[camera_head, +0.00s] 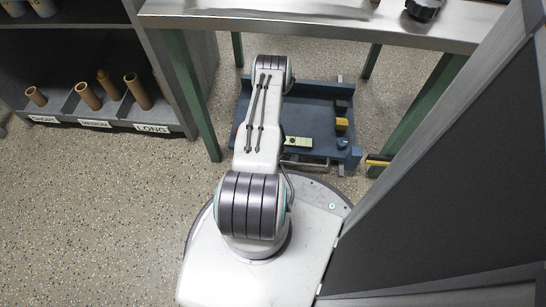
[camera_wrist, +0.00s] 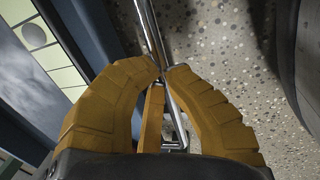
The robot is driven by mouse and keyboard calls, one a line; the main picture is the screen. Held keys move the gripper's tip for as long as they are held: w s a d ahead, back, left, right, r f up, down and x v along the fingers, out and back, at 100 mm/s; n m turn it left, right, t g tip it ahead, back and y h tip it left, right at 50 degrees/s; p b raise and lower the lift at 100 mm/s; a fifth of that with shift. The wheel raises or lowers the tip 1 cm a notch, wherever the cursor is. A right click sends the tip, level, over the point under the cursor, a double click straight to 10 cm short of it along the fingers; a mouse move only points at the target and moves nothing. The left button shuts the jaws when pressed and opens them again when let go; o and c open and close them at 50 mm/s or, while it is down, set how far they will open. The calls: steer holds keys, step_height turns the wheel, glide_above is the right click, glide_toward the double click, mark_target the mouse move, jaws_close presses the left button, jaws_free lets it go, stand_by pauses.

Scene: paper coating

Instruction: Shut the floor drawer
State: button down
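The floor drawer (camera_head: 312,99) is a low dark-blue open tray on the floor beneath the steel table, and it stands out toward my base. A metal bar handle (camera_head: 305,163) runs along its near side. In the wrist view the handle (camera_wrist: 149,28) runs between the tips of my gripper (camera_wrist: 167,69). The yellow fingers curve in and their tips nearly meet around the bar. In the head view my arm hides the gripper and part of the drawer's left side.
Green table legs (camera_head: 190,95) flank the drawer. A shelf unit (camera_head: 165,128) with brown tubes stands left. A dark panel (camera_head: 450,190) is close on the right. Floor at left is clear.

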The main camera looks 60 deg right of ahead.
steer(key=shift+d+f, duration=0.1)
steer(key=shift+d, duration=0.25)
steer(key=c, duration=1.5)
jaws_free()
steer(key=o, duration=0.4)
steer(key=shift+a, duration=0.15)
